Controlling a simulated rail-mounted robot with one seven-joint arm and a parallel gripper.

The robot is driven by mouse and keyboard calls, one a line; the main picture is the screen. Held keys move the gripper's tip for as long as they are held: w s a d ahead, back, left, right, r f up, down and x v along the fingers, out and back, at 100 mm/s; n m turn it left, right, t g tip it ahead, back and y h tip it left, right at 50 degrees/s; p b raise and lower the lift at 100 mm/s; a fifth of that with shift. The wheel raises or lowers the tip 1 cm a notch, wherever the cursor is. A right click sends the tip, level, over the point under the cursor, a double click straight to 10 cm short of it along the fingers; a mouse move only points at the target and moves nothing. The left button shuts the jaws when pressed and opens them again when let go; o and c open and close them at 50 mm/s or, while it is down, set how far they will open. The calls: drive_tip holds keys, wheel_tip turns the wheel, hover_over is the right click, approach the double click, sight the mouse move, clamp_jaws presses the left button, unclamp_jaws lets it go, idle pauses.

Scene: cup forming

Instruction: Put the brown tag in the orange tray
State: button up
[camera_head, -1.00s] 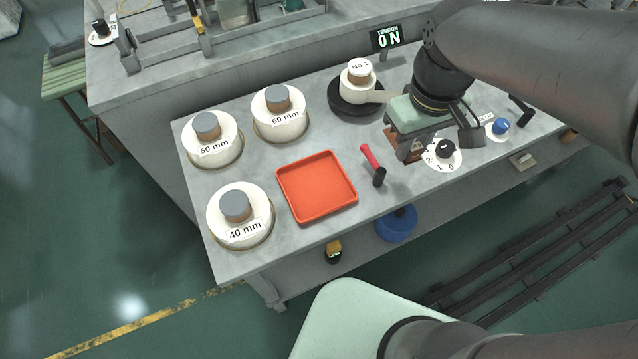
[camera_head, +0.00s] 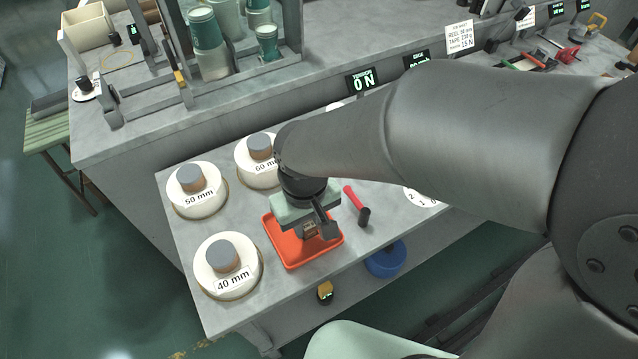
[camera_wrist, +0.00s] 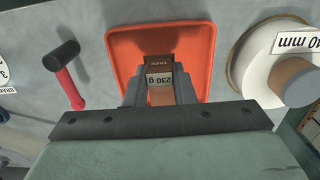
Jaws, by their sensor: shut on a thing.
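The brown tag (camera_wrist: 160,68) is between the fingers of my gripper (camera_wrist: 160,92) in the wrist view. The tray also shows in the wrist view (camera_wrist: 125,45), behind and around the tag. I cannot tell whether the tag touches the tray floor. My arm and gripper hide part of the tray in the head view.
White reels marked 50 mm (camera_head: 198,203), 60 mm (camera_head: 245,172) and 40 mm (camera_head: 225,285) stand left of and behind the tray. A red-handled hammer (camera_head: 353,198) lies just right of it. The table's front edge is close to the tray.

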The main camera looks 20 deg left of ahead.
sight(307, 223)
drive_tip(key=shift+a+f, duration=0.1)
drive_tip(key=shift+f, duration=1.55)
drive_tip(key=shift+f, duration=0.15)
drive_tip(key=o, duration=1)
wheel_tip(307, 223, up, 12)
drive_tip(key=shift+r, duration=0.2)
